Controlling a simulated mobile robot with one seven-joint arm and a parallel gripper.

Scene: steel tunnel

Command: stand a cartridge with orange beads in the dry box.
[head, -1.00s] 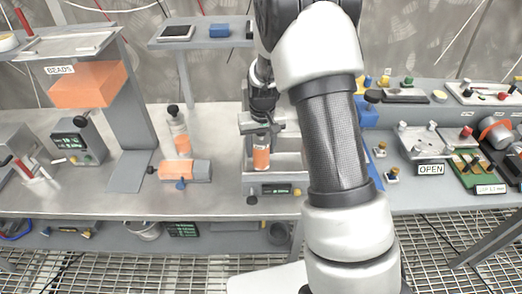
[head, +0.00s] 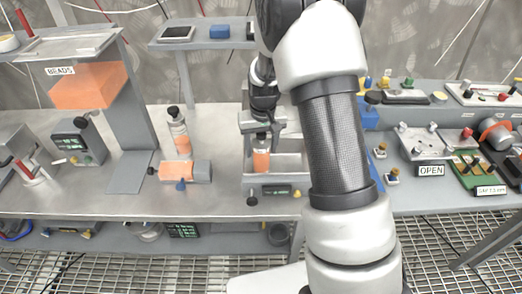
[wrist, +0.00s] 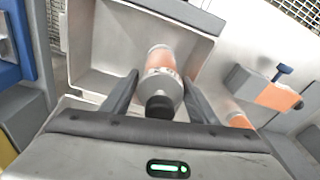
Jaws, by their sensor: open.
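A cartridge with orange beads (head: 261,160) and a dark cap stands upright inside the grey open-fronted dry box (head: 292,164). My gripper (head: 262,130) is just above it. In the wrist view the cartridge (wrist: 161,60) shows between the two fingers of my gripper (wrist: 160,88), with the dark cap nearest me. The fingers are apart, with a gap visible beside the cap. The dry box (wrist: 85,85) surrounds the cartridge in that view. Part of the box is hidden behind my arm in the head view.
A BEADS hopper (head: 90,86) stands further left. A shelf (head: 205,40) is behind. An OPEN sign (head: 431,170) and fixtures are right.

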